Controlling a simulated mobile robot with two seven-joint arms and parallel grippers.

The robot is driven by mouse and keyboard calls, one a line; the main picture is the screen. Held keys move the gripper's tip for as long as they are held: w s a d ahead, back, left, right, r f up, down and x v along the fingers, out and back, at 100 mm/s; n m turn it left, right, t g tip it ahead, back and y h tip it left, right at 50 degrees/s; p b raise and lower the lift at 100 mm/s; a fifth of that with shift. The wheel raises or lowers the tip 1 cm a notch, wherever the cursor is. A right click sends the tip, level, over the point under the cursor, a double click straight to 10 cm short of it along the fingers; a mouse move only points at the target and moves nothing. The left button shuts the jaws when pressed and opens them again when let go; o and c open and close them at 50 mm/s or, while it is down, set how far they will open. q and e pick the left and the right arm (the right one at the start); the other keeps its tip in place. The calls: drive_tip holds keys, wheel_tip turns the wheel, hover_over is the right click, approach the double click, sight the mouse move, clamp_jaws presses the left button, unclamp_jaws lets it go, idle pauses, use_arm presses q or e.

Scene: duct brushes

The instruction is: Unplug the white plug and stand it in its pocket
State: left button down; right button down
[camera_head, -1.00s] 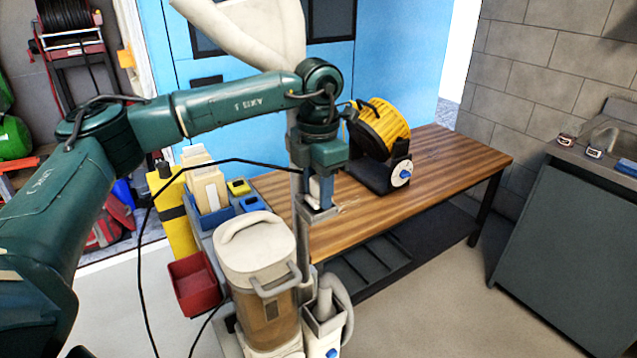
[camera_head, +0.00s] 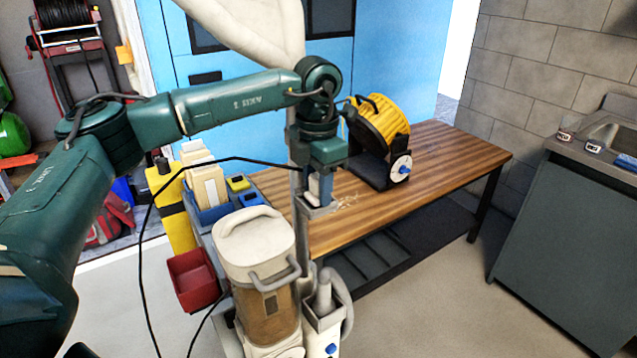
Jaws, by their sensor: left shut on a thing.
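My left gripper (camera_head: 319,196) points down, shut on a pale thing (camera_head: 313,187) that shows only as a sliver between the blue-grey fingers. It is likely the white plug, since a black cable (camera_head: 225,159) runs from there in an arc to the left and down. A small grey holder (camera_head: 318,211) with a raised rim sits right under the fingertips, beside the grey post. It may be the pocket. The fingers hide its inside, so I cannot tell whether the held thing is in it or just above it. My right gripper is not in view.
A beige canister machine (camera_head: 256,240) stands in front, with a blue bin (camera_head: 213,214) and a red bin (camera_head: 190,278) to its left. A yellow drum blower (camera_head: 383,122) stands on the wooden table (camera_head: 440,165). The table's right part is clear.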

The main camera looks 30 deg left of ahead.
use_arm(q)
drive_tip(key=shift+w+a+r+p, duration=0.1)
drive_tip(key=shift+a+r+p, duration=0.1)
drive_tip(key=shift+r+p, duration=0.1)
drive_tip(key=shift+r, duration=0.3)
drive_tip(key=shift+r, duration=0.1)
drive_tip(key=shift+f, duration=0.25)
